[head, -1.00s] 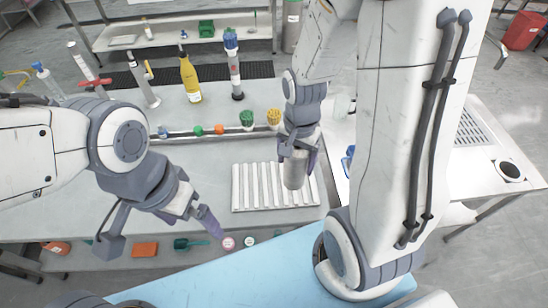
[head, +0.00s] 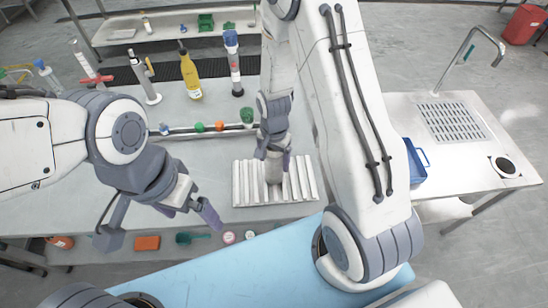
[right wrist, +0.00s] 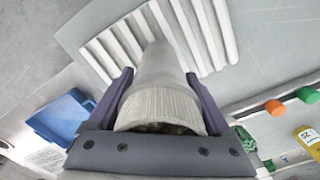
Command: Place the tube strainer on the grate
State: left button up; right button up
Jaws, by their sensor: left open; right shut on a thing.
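The tube strainer (right wrist: 158,95) is a pale grey ribbed cylinder. My right gripper (right wrist: 160,100) is shut on it, with a finger on each side. In the head view the strainer (head: 273,171) is upright under my right gripper (head: 273,150), over the middle of the grate. The grate (head: 306,180) is a white slatted rack on the table; it also shows in the right wrist view (right wrist: 105,52). I cannot tell whether the strainer's lower end touches the slats. My left gripper (head: 190,205) is open and empty, left of the grate and apart from it.
A yellow bottle (head: 190,80) and a blue-capped tube (head: 233,65) stand at the back. A bar with coloured knobs (head: 200,128) runs behind the grate. A blue basket (head: 415,162) is on the right, beside a sink unit (head: 455,120).

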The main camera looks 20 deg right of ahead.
jog(key=shift+f, duration=0.2)
jog(key=o, duration=1.5)
jog(key=shift+r, duration=0.1)
